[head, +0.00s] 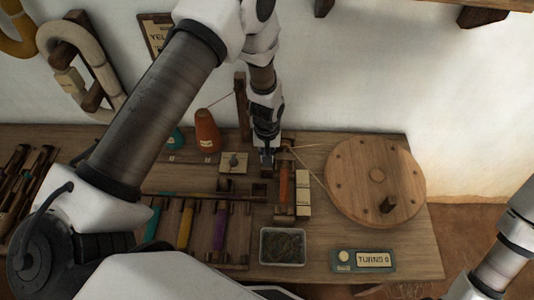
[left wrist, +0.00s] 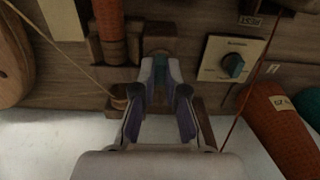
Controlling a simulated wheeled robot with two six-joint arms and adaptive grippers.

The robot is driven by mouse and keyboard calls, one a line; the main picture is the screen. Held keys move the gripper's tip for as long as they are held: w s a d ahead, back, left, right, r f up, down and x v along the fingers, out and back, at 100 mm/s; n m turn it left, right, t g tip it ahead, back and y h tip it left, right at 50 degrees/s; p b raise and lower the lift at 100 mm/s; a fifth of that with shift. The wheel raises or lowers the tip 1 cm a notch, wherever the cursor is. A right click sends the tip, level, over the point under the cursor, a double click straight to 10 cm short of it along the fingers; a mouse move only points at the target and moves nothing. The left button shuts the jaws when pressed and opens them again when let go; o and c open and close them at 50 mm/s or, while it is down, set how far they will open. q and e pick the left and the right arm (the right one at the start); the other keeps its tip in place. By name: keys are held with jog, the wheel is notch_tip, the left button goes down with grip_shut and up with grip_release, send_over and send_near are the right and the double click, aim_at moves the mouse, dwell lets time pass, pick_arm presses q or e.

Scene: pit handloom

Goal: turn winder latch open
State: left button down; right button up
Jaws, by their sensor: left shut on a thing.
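My left gripper (head: 266,157) reaches down to the winder at the back of the wooden bench. In the left wrist view its fingers (left wrist: 160,70) are shut on a small teal-grey piece (left wrist: 160,60), which looks like the winder latch. The fingers hide most of it, so its exact turn angle cannot be told. The orange-wound bobbin (head: 286,180) lies in the winder beside the gripper, and its end also shows in the left wrist view (left wrist: 108,25). My right gripper is not in view; only part of the right arm shows at the lower right.
A large wooden wheel (head: 347,165) stands to the right. A knob plate (head: 233,162) and an orange yarn cone (head: 207,132) are close on the left. A tray (head: 262,247) and a "TURNS 0" counter (head: 362,260) lie in front. Thin threads run near the gripper.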

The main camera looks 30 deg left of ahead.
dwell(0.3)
pick_arm(q)
jog(key=c, duration=1.2)
grip_release()
notch_tip(320, 180, up, 12)
